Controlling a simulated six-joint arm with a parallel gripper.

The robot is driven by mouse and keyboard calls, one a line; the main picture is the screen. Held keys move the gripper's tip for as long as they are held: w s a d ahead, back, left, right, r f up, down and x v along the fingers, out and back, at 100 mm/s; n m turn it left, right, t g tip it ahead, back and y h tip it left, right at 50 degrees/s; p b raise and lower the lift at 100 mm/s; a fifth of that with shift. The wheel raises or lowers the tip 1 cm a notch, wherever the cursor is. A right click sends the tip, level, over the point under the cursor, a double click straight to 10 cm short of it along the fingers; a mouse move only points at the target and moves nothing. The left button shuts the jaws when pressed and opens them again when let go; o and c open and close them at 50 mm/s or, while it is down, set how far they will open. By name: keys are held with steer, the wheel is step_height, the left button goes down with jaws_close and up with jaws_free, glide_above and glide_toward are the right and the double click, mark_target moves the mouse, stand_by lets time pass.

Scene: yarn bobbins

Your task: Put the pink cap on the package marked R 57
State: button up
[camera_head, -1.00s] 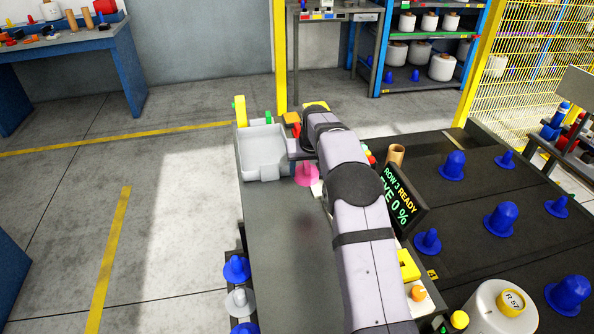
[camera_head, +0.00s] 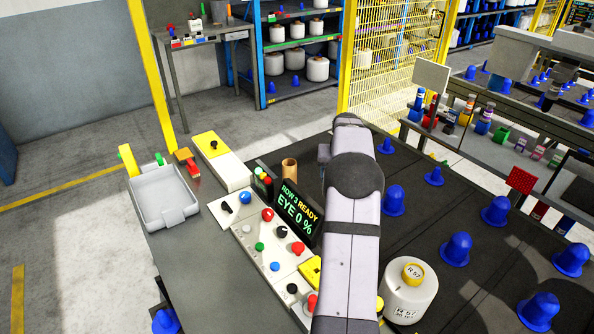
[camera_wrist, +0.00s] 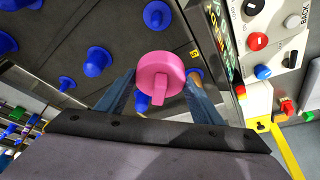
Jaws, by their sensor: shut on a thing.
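My gripper (camera_wrist: 160,98) is shut on the pink cap (camera_wrist: 157,72) in the wrist view. The cap sits between the two fingers, its round face towards the camera, above the dark deck with blue pegs. In the head view my arm hides both the gripper and the cap. The package marked R 57 (camera_head: 410,295) is a white bobbin with a yellow ring on top. It stands on the dark deck at the lower right of my arm, apart from it. It does not show in the wrist view.
Several blue pegs (camera_head: 455,250) stand on the dark deck. Left of my arm are a display (camera_head: 297,207), a control panel with knobs (camera_head: 268,243) and a cardboard tube (camera_head: 289,168). A grey tray (camera_head: 163,195) lies farther left. Deck between the pegs is free.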

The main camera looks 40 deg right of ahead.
steer(key=s+d+m+p, duration=0.2)
steer(key=s+d, duration=0.4)
steer(key=s, duration=0.5)
steer(key=s+a+f+m+g, duration=0.1)
steer(key=s+f+m, duration=0.1)
steer(key=s, duration=0.4)
steer(key=s+a+f+m+g+h, duration=0.1)
steer(key=s+f+m+g, duration=0.1)
steer(key=s+m, duration=0.3)
steer(key=s+a+f+m+g+p, duration=0.1)
steer(key=s+m, duration=0.3)
steer(key=s, duration=0.4)
steer(key=shift+f+g, duration=0.4)
steer(key=shift+f, duration=0.35)
steer(key=shift+s+a+f+m+g, duration=0.1)
steer(key=shift+s+m+g, duration=0.05)
steer(key=shift+m, duration=0.35)
steer(key=shift+s+a+m+g, duration=0.1)
steer(key=shift+m+g, duration=0.05)
steer(key=shift+m, duration=0.35)
steer(key=shift+s+d+m+g, duration=0.2)
steer(key=shift+m+g, duration=0.1)
steer(key=shift+m, duration=0.6)
steer(key=shift+d+m+g+y, duration=0.1)
steer(key=shift+m+g+y, duration=0.25)
steer(key=shift+m, duration=0.65)
steer(key=m+y, duration=0.1)
steer(key=m, duration=0.2)
steer(key=shift+s+g, duration=0.1)
steer(key=shift+g, duration=0.25)
